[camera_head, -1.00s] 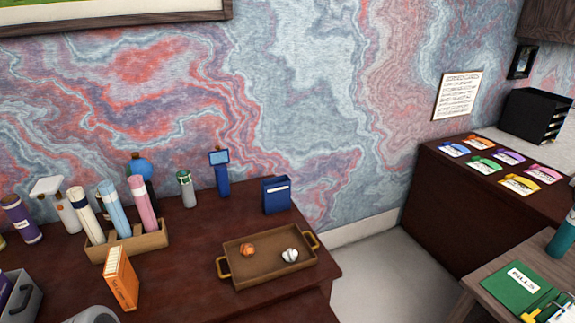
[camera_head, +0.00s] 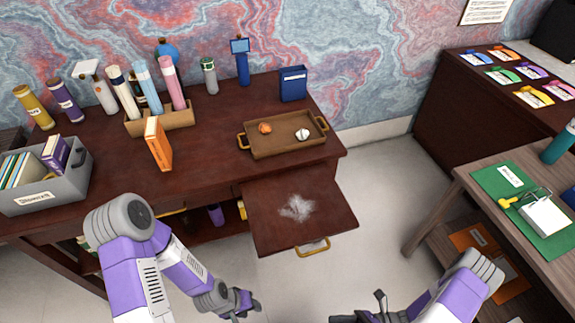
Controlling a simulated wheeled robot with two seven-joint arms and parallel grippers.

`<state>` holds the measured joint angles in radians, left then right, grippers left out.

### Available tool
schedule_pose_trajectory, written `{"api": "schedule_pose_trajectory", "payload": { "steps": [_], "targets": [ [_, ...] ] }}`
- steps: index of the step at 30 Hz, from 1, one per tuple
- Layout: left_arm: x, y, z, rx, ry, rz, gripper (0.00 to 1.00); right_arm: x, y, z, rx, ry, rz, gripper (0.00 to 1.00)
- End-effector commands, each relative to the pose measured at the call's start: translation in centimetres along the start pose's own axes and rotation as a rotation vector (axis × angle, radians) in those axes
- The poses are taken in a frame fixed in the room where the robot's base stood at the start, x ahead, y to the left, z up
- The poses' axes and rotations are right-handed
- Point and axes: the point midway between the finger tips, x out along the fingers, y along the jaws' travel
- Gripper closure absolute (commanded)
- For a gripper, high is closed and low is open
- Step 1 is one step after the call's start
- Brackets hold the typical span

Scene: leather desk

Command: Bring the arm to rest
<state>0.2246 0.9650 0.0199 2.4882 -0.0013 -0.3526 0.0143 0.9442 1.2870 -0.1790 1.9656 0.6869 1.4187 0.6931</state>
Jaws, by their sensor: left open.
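My left arm (camera_head: 135,265) is purple, white and grey and comes in from the lower left. Its dark left gripper (camera_head: 246,304) hangs low in front of the desk, open, with nothing seen between its fingers. It is below and left of the pulled-out desk board, apart from it. My right arm (camera_head: 455,295) comes in from the lower right. Its dark right gripper (camera_head: 372,308) is at the bottom edge, partly cut off, and its jaws cannot be made out.
The pulled-out board (camera_head: 270,235) bears white powder (camera_head: 297,208) and has a brass handle (camera_head: 312,248). The dark desk (camera_head: 215,140) bears a tray (camera_head: 285,147), bottles, an orange box (camera_head: 158,144) and a grey bin (camera_head: 45,195). A wooden table (camera_head: 465,180) stands right. Floor between is clear.

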Motion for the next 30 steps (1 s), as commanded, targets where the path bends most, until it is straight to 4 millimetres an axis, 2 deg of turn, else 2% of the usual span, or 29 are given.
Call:
{"api": "schedule_pose_trajectory", "payload": {
  "steps": [8, 12, 15, 19, 24, 27, 30],
  "targets": [
    [-0.1, 0.0, 0.1, 0.000, -0.003, 0.000, 0.57, 2.0, -0.7, -4.0, -0.265, 0.508, 0.034, 0.62],
    [-0.1, 0.0, 0.1, 0.000, -0.002, 0.000, 0.57, 2.3, -1.9, -6.0, -0.544, 0.833, 0.100, 0.62],
    [0.0, 0.0, 0.1, 0.000, -0.002, 0.000, 0.57, 2.2, -3.3, -6.4, -0.777, 1.049, 0.161, 0.62],
    [0.0, 0.0, 0.1, 0.000, -0.003, 0.000, 0.57, 2.4, -5.5, -5.3, -1.116, 1.297, 0.252, 0.62],
    [0.0, 0.0, 0.1, 0.000, -0.003, 0.000, 0.57, 4.0, -7.8, -2.0, -1.548, 1.523, 0.356, 0.62],
    [0.0, 0.0, 0.1, 0.000, -0.003, 0.000, 0.57, 5.3, -8.5, -0.2, -1.735, 1.595, 0.390, 0.62],
    [0.0, 0.0, 0.1, 0.000, -0.003, 0.000, 0.57, 6.2, -8.8, 1.0, -1.850, 1.632, 0.408, 0.62]
  ]
}}
